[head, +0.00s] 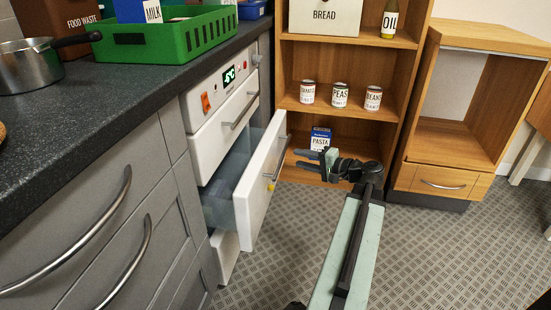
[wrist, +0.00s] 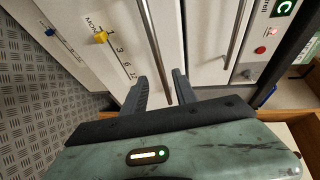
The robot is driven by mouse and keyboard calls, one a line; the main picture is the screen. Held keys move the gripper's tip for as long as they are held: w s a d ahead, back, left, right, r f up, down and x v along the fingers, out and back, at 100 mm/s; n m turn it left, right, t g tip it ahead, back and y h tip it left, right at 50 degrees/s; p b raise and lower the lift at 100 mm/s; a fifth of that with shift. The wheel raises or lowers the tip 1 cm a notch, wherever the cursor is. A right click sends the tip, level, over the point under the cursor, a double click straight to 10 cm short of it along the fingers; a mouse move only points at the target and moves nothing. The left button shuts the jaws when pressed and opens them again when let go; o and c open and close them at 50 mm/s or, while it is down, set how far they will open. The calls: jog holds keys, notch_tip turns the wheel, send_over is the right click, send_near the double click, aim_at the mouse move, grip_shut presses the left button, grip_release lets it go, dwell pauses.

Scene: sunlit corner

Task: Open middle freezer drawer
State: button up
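The freezer's middle drawer (head: 258,190) is pulled out, with its white front well forward of the freezer body and its clear bin exposed. It carries a yellow slider, which also shows in the wrist view (wrist: 101,37). My gripper (head: 300,159) is just right of that front. In the wrist view, the two dark fingers of my gripper (wrist: 160,80) are apart. The drawer's metal handle (wrist: 152,45) runs between them, with no clear grip on it. The top drawer (head: 220,125) is shut. The bottom drawer (head: 226,252) is partly hidden below the open one.
The control panel (head: 208,98) with a green display is above the drawers. A shelf unit (head: 290,103) with cans and a pasta box (head: 320,138) stands close behind my gripper. A wooden cabinet (head: 445,145) is on the right. The patterned floor (head: 440,260) is clear at front right.

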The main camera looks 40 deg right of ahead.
aim_at(283, 153)
jog(key=b+x, duration=0.1)
jog(key=x, duration=0.7)
grip_shut()
jog(key=shift+s+a, duration=0.1)
dwell(1.1)
